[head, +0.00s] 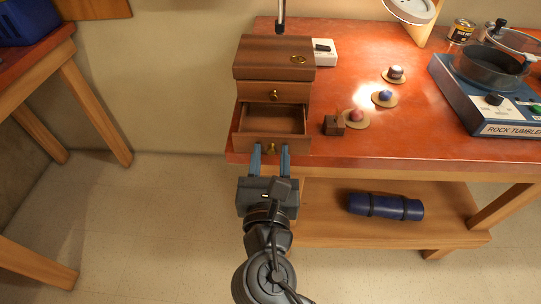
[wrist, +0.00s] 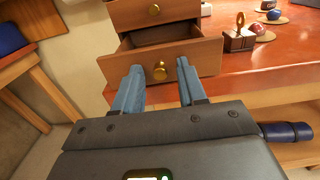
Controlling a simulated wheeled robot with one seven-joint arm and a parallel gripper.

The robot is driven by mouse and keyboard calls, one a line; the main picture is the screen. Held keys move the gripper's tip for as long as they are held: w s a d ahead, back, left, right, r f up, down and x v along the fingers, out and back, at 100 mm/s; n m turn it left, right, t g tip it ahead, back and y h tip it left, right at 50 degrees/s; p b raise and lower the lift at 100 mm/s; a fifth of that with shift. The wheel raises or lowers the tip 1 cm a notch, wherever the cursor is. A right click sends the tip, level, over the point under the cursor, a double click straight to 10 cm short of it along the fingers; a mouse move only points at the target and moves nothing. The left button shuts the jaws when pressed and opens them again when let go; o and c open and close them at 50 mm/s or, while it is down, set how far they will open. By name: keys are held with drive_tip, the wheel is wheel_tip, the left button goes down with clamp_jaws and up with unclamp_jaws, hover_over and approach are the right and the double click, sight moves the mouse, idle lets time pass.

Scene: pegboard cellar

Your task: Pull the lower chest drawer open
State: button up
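The small wooden chest (head: 272,68) stands at the left end of the red-topped workbench. Its lower drawer (head: 272,141) is pulled partly out, and its empty inside shows; it also shows in the wrist view (wrist: 190,58). The lower drawer's brass knob (wrist: 160,71) is on its front face. The upper drawer (head: 262,91) is shut. My gripper (head: 270,150) is open in front of the lower drawer. In the wrist view its two blue fingers (wrist: 159,80) stand apart on either side of the knob, and I see a gap between each finger and the knob.
The rock tumbler (head: 495,105) is at the right. A blue roll (head: 386,206) lies on the lower shelf. Floor at left is clear.

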drive_tip(key=shift+s, duration=0.1)
drive_tip(key=s, duration=0.7)
drive_tip(key=shift+s+b, duration=0.3)
drive_tip(key=shift+b, duration=0.05)
drive_tip(key=s+d+f+m+g+y, duration=0.1)
drive_tip(key=s+d+f+m+g, duration=0.1)
drive_tip(key=s+d+f+m, duration=0.45)
drive_tip(key=s+d+f+m+g+y, duration=0.1)
drive_tip(key=s+d+f+m+g, duration=0.1)
drive_tip(key=s+d+f+m, duration=0.4)
drive_tip(key=s+d+r+m+h, duration=0.1)
drive_tip(key=s+d+r+m, duration=0.4)
drive_tip(key=m, duration=0.6)
drive_tip(key=s+d+r+m+h, duration=0.1)
drive_tip(key=s+d+r+m, duration=0.4)
drive_tip(key=s+m, duration=0.5)
wheel_tip(320, 180, up, 2)
drive_tip(key=shift+d+r+m+t, duration=0.2)
drive_tip(key=shift+d+m+t, duration=0.2)
drive_tip(key=shift+m, duration=0.85)
